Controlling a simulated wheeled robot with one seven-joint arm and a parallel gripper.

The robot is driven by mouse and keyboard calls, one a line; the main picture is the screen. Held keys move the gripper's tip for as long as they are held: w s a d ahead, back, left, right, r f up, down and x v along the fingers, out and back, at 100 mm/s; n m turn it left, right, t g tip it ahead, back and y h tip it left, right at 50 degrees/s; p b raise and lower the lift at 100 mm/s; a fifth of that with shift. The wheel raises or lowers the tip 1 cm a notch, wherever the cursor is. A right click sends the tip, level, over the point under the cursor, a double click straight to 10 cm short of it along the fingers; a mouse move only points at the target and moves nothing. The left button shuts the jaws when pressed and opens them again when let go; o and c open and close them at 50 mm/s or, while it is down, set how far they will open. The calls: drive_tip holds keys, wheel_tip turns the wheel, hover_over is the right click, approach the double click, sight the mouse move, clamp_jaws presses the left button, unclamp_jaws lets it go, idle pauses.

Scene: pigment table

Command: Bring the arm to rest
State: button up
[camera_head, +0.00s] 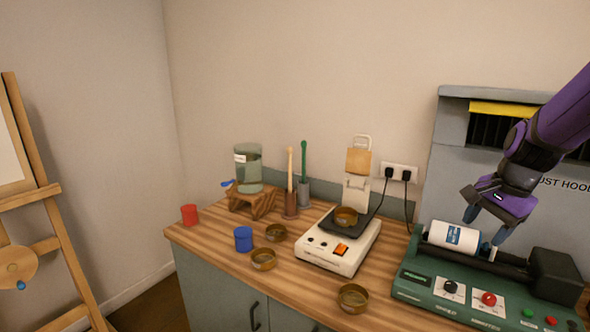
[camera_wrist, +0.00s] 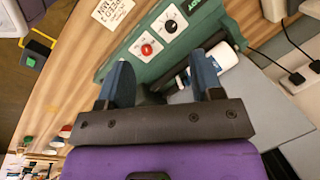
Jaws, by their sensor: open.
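My purple arm comes in from the right in the head view. My gripper (camera_head: 487,226) is open, its two blue fingers pointing down with a gap between them. It is over the green roller machine (camera_head: 415,292), close to the right end of a white jar (camera_head: 446,235) lying on its side on the rollers. I see nothing held between the fingers. In the wrist view the blue fingers (camera_wrist: 161,78) stand apart. The jar (camera_wrist: 226,56) shows just beyond the right finger, and the machine's green panel (camera_wrist: 142,62) lies ahead. Whether a finger touches the jar is unclear.
A grey dust hood (camera_head: 449,135) stands behind the machine. A white scale (camera_head: 326,259) with a brown bowl on its pan stands to the left. Several bowls, a blue cup (camera_head: 243,239), a red cup (camera_head: 189,215) and a glass vessel (camera_head: 248,165) on a wooden stand occupy the wooden counter.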

drive_tip(key=s+a+r+n+t, duration=0.1)
drive_tip(key=s+a+r+n, duration=0.4)
drive_tip(key=s, duration=0.3)
drive_tip(key=s+a+r+n+t+h, duration=0.1)
drive_tip(key=s+a+r+n+t, duration=0.1)
drive_tip(key=s+a+r+n, duration=0.4)
drive_tip(key=s+n, duration=0.2)
drive_tip(key=s, duration=0.1)
drive_tip(key=shift+s+a+n, duration=0.15)
drive_tip(key=shift+a+n, duration=0.15)
drive_tip(key=shift+a, duration=0.1)
idle(1.0)
